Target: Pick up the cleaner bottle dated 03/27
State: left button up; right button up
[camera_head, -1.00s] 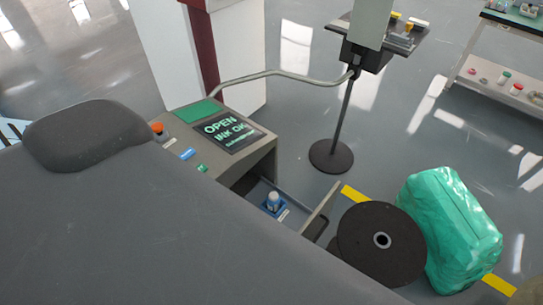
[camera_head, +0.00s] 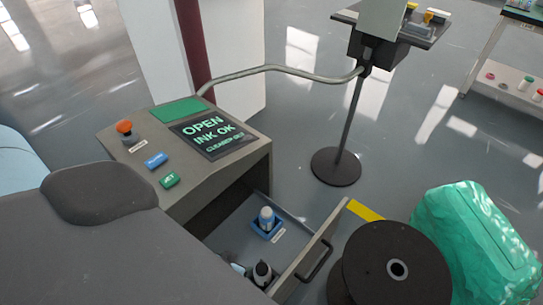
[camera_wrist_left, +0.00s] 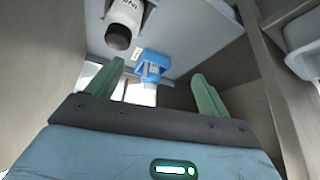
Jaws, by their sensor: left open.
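A pale bottle with a greyish top (camera_head: 266,214) stands upright in a blue holder (camera_head: 258,229) in the open drawer (camera_head: 235,236). I cannot read a date on it. A bottle with a dark cap (camera_head: 262,271) is nearer, partly hidden by my arm. In the left wrist view a white bottle marked INK, with a black cap (camera_wrist_left: 119,37), is at the top left. The blue holder (camera_wrist_left: 153,66) is beyond my fingers, with a white shape (camera_wrist_left: 142,95) below it. My left gripper (camera_wrist_left: 160,80) is open and empty. My right gripper is not visible.
The machine panel has a screen (camera_head: 212,134) reading OPEN and INK OK, an orange knob (camera_head: 125,127) and blue and green buttons. The drawer front has a handle (camera_head: 318,258). A black spool (camera_head: 390,268) and a green wrapped bundle (camera_head: 478,240) stand to the right.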

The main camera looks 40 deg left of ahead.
aim_at(267, 215)
pick_arm(q)
jog(key=w+a+f+n+b, duration=0.1)
jog(key=w+f+n+b, duration=0.1)
jog(key=w+b, duration=0.2)
jog(key=w+a+f+n+g+y+b, duration=0.1)
jog(key=w+b, duration=0.3)
jog(key=w, duration=0.6)
jog(key=w+a+f+n+g+b, duration=0.1)
jog(key=w+a+f+n+b, duration=0.1)
jog(key=w, duration=0.5)
jog(key=shift+w+f+n+b, duration=0.15)
jog(key=shift+f+n+b, duration=0.25)
jog(key=shift+f+b, duration=0.5)
jog(key=shift+w+r, duration=0.25)
jog(key=shift+w, duration=0.1)
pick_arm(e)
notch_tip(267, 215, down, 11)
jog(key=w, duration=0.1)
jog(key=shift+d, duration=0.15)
pick_arm(q)
jog(key=shift+b+x, duration=0.8)
jog(key=shift+x, duration=0.55)
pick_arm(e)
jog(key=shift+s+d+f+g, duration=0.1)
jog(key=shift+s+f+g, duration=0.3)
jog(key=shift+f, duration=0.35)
